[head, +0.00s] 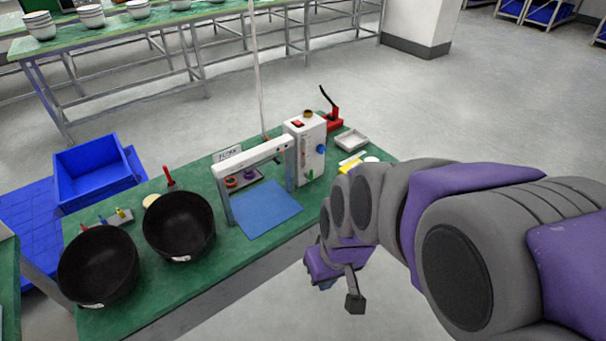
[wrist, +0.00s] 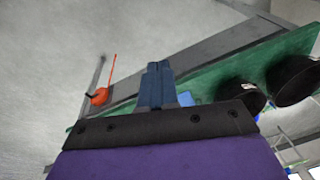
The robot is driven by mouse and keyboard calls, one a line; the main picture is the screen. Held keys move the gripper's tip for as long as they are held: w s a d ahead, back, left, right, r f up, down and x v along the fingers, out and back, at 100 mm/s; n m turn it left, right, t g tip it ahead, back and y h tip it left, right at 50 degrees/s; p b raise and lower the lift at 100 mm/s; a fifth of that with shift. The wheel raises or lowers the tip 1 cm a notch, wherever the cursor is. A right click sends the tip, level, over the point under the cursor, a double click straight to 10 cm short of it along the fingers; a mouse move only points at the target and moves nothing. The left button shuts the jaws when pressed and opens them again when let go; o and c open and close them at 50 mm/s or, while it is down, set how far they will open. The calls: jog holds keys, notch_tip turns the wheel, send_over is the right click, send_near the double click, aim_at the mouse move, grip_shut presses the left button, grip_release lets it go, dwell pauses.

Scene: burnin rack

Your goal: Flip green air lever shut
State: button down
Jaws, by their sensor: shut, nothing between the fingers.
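A small green lever (head: 309,174) shows low on the front of the white control box (head: 306,150), on the green bench. Its exact angle is too small to tell. My gripper (head: 326,285) hangs in front of the bench's near edge, below and apart from the box. In the wrist view my gripper's blue fingers (wrist: 157,70) are together and empty. I cannot make out the green lever in the wrist view.
Two black bowls (head: 179,226) (head: 98,266) stand on the bench left of a blue mat (head: 264,208) under a white frame (head: 252,158). A small block with coloured levers (head: 121,217) sits behind the bowls. Open floor lies before the bench.

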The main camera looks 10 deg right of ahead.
jog(key=w+a+f+n+t+p, duration=0.1)
jog(key=w+a+f+n+t, duration=0.15)
jog(key=w, duration=0.85)
jog(key=w+a+f+n+t, duration=0.1)
jog(key=w+a+f+t, duration=0.25)
jog(key=w, duration=0.65)
jog(key=w+a+f+n+t+p, duration=0.15)
jog(key=w+a, duration=0.25)
jog(key=w, duration=0.7)
jog(key=w+d+f+n+t+h, duration=0.1)
jog(key=w+d+f+t+h, duration=0.1)
jog(key=f, duration=0.2)
jog(key=w+d+f+n+t+h+p, duration=0.1)
jog(key=w+d+f+t+h, duration=0.1)
jog(key=f+h, duration=0.1)
jog(key=w+d+f+n+t+h, duration=0.2)
jog(key=w+f+t+h, duration=0.1)
jog(key=f, duration=0.1)
jog(key=shift+d+f, duration=0.25)
jog(key=shift+f, duration=0.1)
jog(key=shift+s+d+f+n+t+h, duration=0.2)
jog(key=shift+s+d+n+t+h, duration=0.15)
jog(key=shift+s+d+n+h, duration=0.2)
jog(key=shift+w, duration=0.1)
jog(key=b+x, duration=0.2)
jog(key=x, duration=0.8)
jog(key=shift+d+r, duration=0.1)
